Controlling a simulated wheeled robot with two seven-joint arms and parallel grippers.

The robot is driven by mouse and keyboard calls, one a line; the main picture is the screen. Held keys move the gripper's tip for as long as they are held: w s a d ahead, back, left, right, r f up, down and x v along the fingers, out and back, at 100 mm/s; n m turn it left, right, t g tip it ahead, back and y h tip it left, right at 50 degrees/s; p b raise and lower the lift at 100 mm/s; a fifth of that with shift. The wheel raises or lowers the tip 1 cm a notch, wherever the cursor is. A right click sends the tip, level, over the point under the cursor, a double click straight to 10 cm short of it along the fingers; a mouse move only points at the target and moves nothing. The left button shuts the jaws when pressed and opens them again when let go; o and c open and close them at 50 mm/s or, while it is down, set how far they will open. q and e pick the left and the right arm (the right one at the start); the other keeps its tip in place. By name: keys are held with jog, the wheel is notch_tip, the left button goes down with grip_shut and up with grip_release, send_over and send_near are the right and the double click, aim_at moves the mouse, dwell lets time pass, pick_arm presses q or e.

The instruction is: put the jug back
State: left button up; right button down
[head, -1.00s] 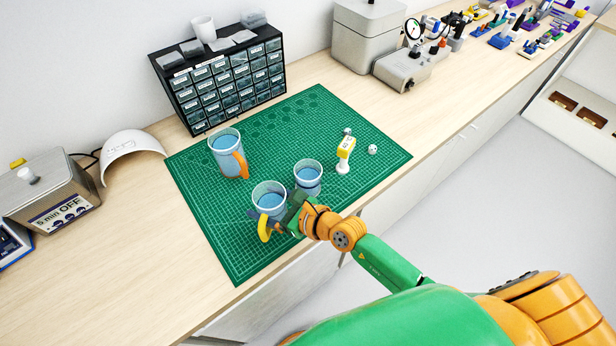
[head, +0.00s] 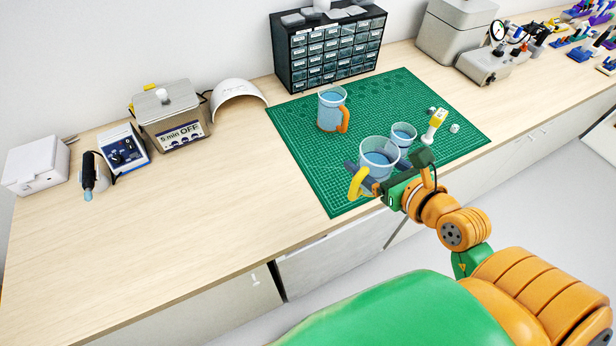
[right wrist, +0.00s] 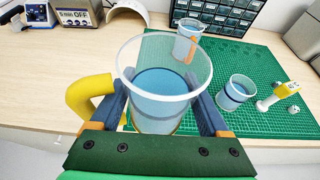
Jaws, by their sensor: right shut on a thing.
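A clear jug with a yellow handle (head: 378,157) and blue liquid inside is in my right gripper (head: 376,176). In the right wrist view the jug (right wrist: 160,95) stands upright between the two fingers, which are shut on its sides; the yellow handle points left. It appears raised above the front part of the green mat (head: 335,195). A second jug with an orange handle (head: 331,110) stands on the mat farther back. A cup without a visible handle (head: 403,136) with blue liquid stands just behind and right of the held jug. My left gripper is not in view.
A yellow-and-white device (head: 435,124) and small white pieces (head: 454,128) are on the mat's right. A drawer cabinet (head: 330,50) stands behind it. A white curved shell (head: 238,96), a heated bath (head: 172,120) and a white box (head: 36,165) line the back left. The bench's front left is clear.

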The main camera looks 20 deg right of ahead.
aim_at(371, 160)
jog(key=w+d+f+b, duration=0.1)
jog(key=f+b, duration=0.1)
jog(key=b, duration=0.1)
jog(key=shift+w+d, duration=0.3)
jog(key=shift+w, duration=0.05)
jog(key=shift+w+d+r, duration=0.15)
jog(key=shift+w+d, duration=0.6)
jog(key=shift+w, duration=0.2)
jog(key=w+f, duration=0.2)
jog(key=w, duration=0.1)
jog(key=w+d+f, duration=0.1)
jog(key=w+f, duration=0.2)
jog(key=w+d+f, duration=0.1)
jog(key=w+f, duration=0.2)
jog(key=w, duration=0.1)
jog(key=shift+w+d+f, duration=0.1)
jog(key=shift+d+f, duration=0.05)
jog(key=shift+f, duration=0.1)
notch_tip(371, 160, down, 3)
jog(key=shift+w+d+r, duration=0.1)
jog(key=shift+f, duration=0.2)
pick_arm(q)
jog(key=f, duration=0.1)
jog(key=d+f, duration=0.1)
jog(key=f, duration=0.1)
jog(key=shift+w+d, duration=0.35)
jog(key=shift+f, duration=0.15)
